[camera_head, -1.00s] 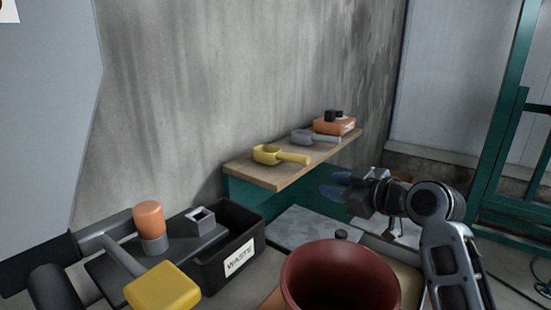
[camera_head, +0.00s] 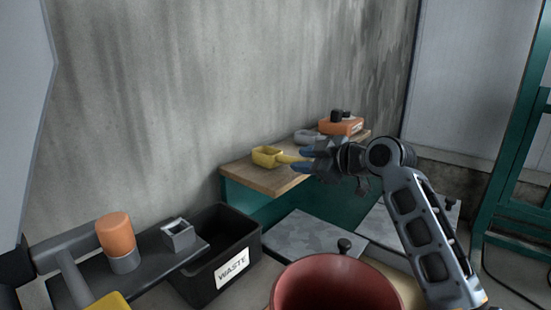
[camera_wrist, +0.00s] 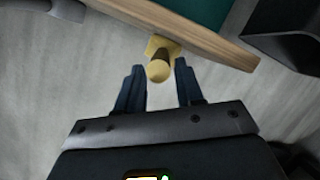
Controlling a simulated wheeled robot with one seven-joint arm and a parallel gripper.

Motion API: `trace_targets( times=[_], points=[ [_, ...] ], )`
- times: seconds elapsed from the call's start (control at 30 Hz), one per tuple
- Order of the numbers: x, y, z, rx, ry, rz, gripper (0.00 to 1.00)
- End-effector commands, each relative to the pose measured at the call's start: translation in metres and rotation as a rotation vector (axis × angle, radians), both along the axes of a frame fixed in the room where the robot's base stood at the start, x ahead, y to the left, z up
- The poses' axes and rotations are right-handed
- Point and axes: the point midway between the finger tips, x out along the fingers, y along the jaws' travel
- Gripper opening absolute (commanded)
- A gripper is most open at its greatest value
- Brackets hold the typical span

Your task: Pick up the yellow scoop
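The yellow scoop (camera_head: 268,156) lies on the wooden shelf (camera_head: 262,181) with its handle pointing right toward my gripper. My gripper (camera_head: 302,160) is at the shelf's front edge, its blue fingertips around or close to the handle end. In the wrist view the scoop's round handle end (camera_wrist: 159,70) shows between the two spread fingers of my gripper (camera_wrist: 160,80), with a gap on each side. The fingers are open and do not visibly touch it. The bowl is mostly hidden behind the handle in the wrist view.
A grey scoop (camera_head: 306,136) and an orange box (camera_head: 341,126) sit farther along the shelf, partly behind my gripper. A black waste bin (camera_head: 216,262) stands below left. A dark red bowl (camera_head: 335,285) is in front. The wall (camera_head: 230,80) rises behind the shelf.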

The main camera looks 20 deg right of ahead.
Motion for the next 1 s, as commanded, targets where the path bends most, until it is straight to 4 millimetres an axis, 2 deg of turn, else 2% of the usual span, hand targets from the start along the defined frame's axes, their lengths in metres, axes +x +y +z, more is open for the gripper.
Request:
trace_targets(
  times=[0.2,0.5,0.9,1.0],
  points=[
    [0.024,0.013,-0.009,0.001,0.001,0.0,0.37],
    [0.028,0.015,-0.012,0.001,-0.001,0.0,0.37],
    [0.028,0.015,-0.011,0.001,0.0,-0.001,0.0],
    [0.028,0.015,-0.011,0.001,-0.001,-0.001,0.0]
  ],
)
